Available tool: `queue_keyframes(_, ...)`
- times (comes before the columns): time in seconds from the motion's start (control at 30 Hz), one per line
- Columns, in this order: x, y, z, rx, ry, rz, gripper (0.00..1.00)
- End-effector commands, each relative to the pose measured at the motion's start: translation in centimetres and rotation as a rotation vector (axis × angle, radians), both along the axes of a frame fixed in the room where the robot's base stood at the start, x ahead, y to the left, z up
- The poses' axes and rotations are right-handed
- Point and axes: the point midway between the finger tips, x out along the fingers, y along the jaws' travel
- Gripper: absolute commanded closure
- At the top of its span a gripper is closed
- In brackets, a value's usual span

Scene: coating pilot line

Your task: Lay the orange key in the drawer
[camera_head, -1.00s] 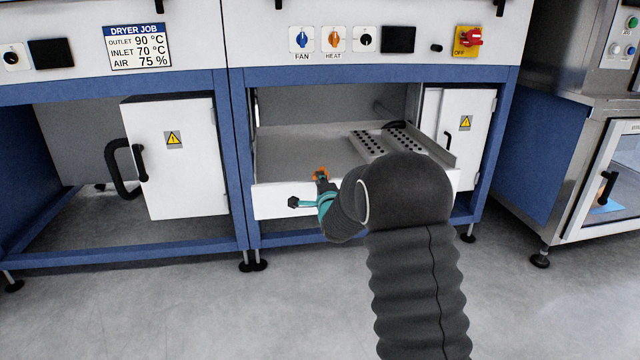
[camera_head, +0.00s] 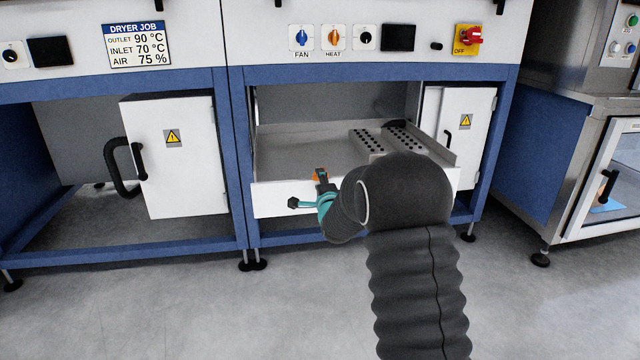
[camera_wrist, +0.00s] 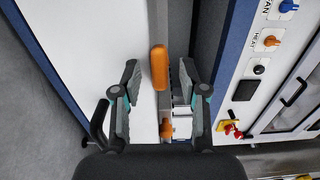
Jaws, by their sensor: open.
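The orange key (camera_wrist: 159,67) shows in the wrist view as a long rounded orange piece between my open fingers, apart from both. It lines up with the front edge of the drawer (camera_head: 275,200); whether it rests there or is lower inside, I cannot tell. A second orange piece (camera_wrist: 167,128) shows nearer my palm; I cannot tell whether it belongs to the key. In the head view a bit of orange (camera_head: 317,177) shows beside a fingertip. My gripper (camera_head: 307,188) is open at the drawer front; it also shows in the wrist view (camera_wrist: 163,75). My arm hides part of the drawer.
The drawer is pulled out, with bare floor at left and a perforated tray (camera_head: 367,142) at right. A white door with a black handle (camera_head: 170,155) stands left. Another white door (camera_head: 465,130) is right. A control panel (camera_head: 350,39) runs above the opening.

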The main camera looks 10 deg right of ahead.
Motion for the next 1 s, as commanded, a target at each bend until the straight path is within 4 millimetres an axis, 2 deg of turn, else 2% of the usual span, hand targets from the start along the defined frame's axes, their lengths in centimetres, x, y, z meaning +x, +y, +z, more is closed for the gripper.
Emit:
queue_keyframes(0.23, -0.3, 0.0, 0.8, 0.000, 0.001, 0.000, 0.57)
queue_keyframes(0.7, -9.4, 0.0, 0.5, 0.000, 0.000, 0.000, 0.57)
queue_keyframes(0.8, -10.7, 0.0, 0.5, 0.000, 0.001, 0.000, 0.57)
queue_keyframes(1.0, -11.9, 0.0, 0.5, 0.000, -0.001, 0.000, 0.57)
